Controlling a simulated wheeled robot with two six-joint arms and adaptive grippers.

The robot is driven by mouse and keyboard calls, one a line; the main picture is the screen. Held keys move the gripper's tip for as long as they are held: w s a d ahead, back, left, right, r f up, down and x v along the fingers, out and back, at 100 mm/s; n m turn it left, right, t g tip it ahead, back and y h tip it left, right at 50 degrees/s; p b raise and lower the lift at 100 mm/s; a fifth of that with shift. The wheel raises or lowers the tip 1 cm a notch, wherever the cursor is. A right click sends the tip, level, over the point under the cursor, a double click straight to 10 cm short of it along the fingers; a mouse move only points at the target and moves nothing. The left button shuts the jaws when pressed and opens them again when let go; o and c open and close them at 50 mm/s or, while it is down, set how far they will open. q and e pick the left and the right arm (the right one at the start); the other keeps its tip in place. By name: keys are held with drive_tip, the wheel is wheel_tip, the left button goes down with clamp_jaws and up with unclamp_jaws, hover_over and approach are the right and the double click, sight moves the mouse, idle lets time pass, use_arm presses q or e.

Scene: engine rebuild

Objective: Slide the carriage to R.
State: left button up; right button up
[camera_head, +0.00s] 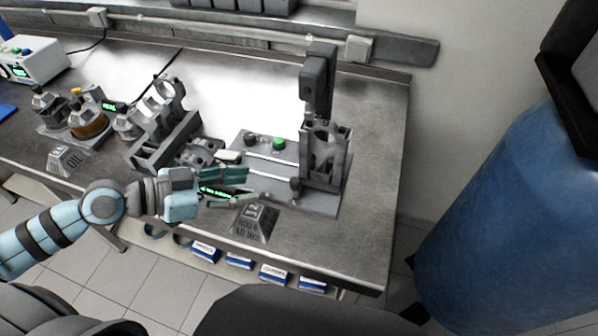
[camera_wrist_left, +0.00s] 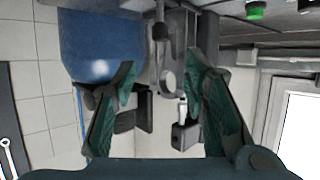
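The carriage (camera_head: 326,152) is a grey upright block with a round bore, at the right part of a flat grey fixture base (camera_head: 318,203). A tall dark head unit (camera_head: 318,80) stands above and behind it. A small dark knob (camera_head: 296,184) sits at its front left. My left gripper (camera_head: 256,186) is open and empty, left of the knob and apart from it, over the front of the base. In the left wrist view its fingers (camera_wrist_left: 160,68) are spread, with the carriage bore (camera_wrist_left: 167,82) and knob (camera_wrist_left: 160,31) showing between them. Any R mark is not readable. My right gripper is not in view.
A green button (camera_head: 279,144) and a black one sit at the base's back. A plaque (camera_head: 254,224) stands in front. Engine parts (camera_head: 165,135) and bottles (camera_head: 88,120) stand left. The bench is clear right of the base. A blue barrel (camera_head: 510,210) stands beyond.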

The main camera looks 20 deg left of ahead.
sight(293, 182)
use_arm(q)
drive_tip(key=b+x, duration=0.1)
drive_tip(key=x, duration=0.2)
drive_tip(key=shift+s+d+f, duration=0.15)
drive_tip(key=shift+d, duration=0.15)
drive_tip(key=x, duration=0.9)
drive_tip(key=shift+w+a, duration=0.2)
drive_tip(key=shift+w, duration=0.05)
drive_tip(key=shift+d+f, duration=0.15)
drive_tip(key=shift+d, duration=0.05)
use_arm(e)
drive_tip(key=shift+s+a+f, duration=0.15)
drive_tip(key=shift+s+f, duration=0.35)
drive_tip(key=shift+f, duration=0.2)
use_arm(q)
drive_tip(key=shift+w, duration=0.1)
clamp_jaws()
